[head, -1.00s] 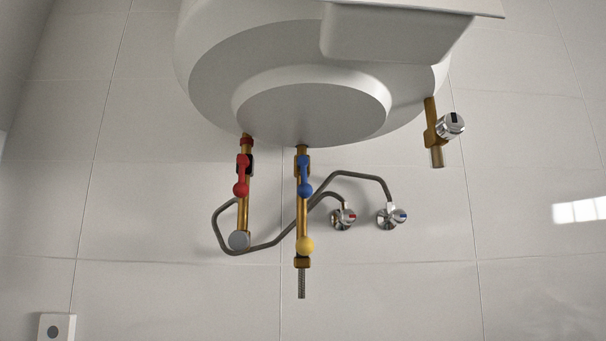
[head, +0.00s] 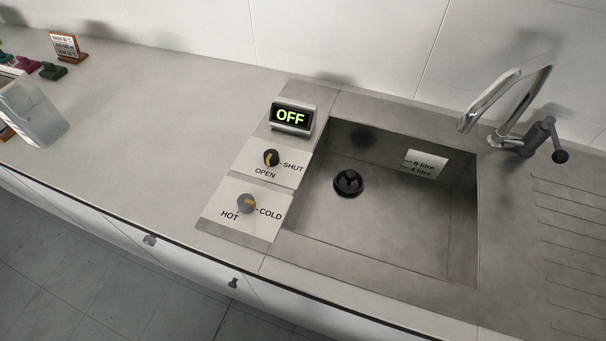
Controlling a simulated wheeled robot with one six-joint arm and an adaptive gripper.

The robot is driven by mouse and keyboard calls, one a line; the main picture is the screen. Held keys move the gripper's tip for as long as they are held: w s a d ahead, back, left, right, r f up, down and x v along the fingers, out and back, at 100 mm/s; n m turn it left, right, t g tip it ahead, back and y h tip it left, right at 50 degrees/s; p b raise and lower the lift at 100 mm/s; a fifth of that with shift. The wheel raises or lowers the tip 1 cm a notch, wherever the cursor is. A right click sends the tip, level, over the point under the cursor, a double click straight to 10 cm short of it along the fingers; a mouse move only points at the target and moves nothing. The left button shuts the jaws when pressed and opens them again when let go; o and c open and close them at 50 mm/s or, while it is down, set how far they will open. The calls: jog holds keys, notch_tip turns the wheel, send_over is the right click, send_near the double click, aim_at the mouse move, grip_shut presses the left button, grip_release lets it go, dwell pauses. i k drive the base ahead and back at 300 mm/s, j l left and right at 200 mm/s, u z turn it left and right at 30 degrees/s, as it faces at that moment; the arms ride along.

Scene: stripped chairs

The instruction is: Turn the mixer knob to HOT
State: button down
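The mixer knob (head: 246,204) is a grey round knob with a yellow mark. It sits on a pale plate (head: 222,223) left of the sink, with HOT printed at its lower left and COLD at its right. The yellow mark seems to face COLD, though it is small. My gripper is not in view.
A dark knob (head: 271,158) marked SHUT and OPEN sits just behind, below a display (head: 291,117) reading OFF. The sink (head: 459,252) has a black plug (head: 348,183) and a tall faucet (head: 508,90). A clear container (head: 34,116) stands at left; the counter between is clear.

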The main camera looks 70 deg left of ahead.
aim_at(245, 203)
jog(key=u, duration=1.9)
